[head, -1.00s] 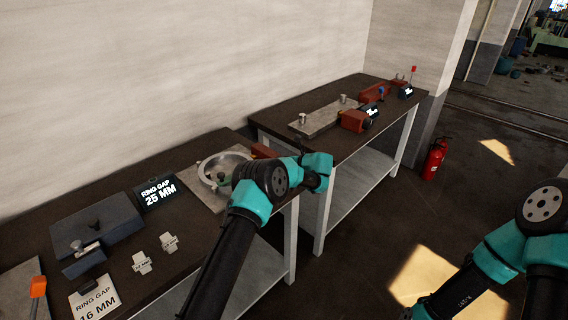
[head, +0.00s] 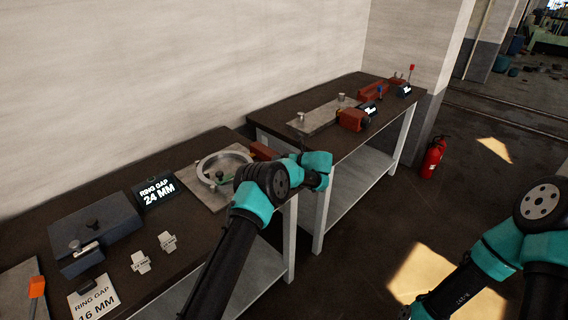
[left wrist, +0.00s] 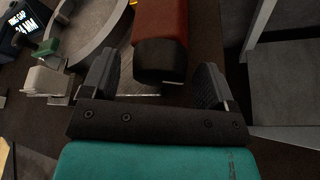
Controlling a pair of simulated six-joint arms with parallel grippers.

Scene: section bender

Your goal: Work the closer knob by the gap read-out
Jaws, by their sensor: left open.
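The gap read-out (head: 158,193) shows "RING GAP 24 MM" in the head view. A card (head: 95,298) at the front left reads "RING GAP 16 MM". The closer's red body (head: 264,151) is beside the metal ring (head: 222,178), partly behind my left arm. In the left wrist view its black knob (left wrist: 160,62) sticks out from the red body (left wrist: 160,18). My left gripper (left wrist: 154,75) is open, with one finger on each side of the knob and a visible gap at the left finger. My right gripper is out of view; only its arm shows.
A dark blue-grey block (head: 97,228) and two pale fittings (head: 141,262) are on the near bench. A second bench (head: 345,122) carries another red device (head: 353,119). A fire extinguisher (head: 433,157) stands on the floor.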

